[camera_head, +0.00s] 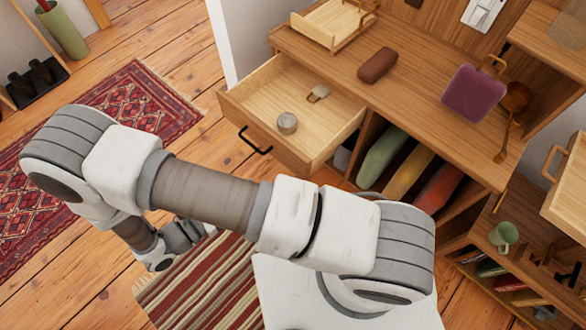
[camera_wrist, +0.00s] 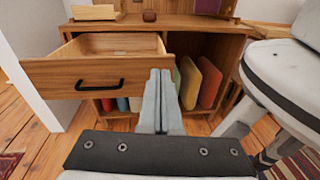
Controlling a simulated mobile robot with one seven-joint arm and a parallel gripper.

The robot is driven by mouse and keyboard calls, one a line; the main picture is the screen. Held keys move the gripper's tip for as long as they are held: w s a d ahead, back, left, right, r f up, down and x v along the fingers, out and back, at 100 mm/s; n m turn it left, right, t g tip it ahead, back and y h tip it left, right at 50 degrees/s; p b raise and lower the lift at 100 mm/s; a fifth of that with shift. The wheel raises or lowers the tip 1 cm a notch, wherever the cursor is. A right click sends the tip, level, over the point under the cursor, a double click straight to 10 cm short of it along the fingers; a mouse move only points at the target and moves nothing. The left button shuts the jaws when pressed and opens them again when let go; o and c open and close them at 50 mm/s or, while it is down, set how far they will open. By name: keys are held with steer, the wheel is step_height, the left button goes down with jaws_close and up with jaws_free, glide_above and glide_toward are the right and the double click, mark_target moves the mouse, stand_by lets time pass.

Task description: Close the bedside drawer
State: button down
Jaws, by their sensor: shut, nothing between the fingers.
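The bedside drawer (camera_head: 322,148) stands pulled out of the wooden cabinet (camera_head: 350,91) in the head view, with a round grey tin (camera_head: 287,122) and a small tan item (camera_head: 318,93) inside. Its front panel carries a dark bar handle (camera_head: 254,141). In the wrist view the open drawer (camera_wrist: 40,79) shows its front and handle (camera_wrist: 98,85) at the left. My gripper (camera_wrist: 160,75) is shut and empty, its fingertips near the right end of the drawer front. Whether they touch it cannot be told. In the head view my arm hides the fingers.
Folded coloured textiles or books (camera_head: 408,173) stand in the cubby beside the drawer. On top are a wooden tray (camera_head: 327,22), a brown case (camera_head: 377,65) and a purple item (camera_head: 474,92). Rugs (camera_head: 125,115) lie on the floor.

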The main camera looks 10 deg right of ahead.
step_height(320, 180, down, 4)
steer(key=s+n+t, duration=0.2)
steer(key=b, duration=0.3)
glide_toward(296, 155)
steer(key=x, duration=0.6)
steer(key=shift+w+d+f, duration=0.1)
steer(key=shift+w+d, duration=0.1)
steer(key=shift+d, duration=0.15)
steer(key=shift+w+d, duration=0.1)
steer(key=p+x, duration=0.1)
steer(key=x, duration=2)
steer(key=shift+w+d+f+p, duration=0.2)
steer(key=shift+w+d+p, duration=0.1)
steer(key=shift+w, duration=0.1)
steer(key=shift+a, duration=0.15)
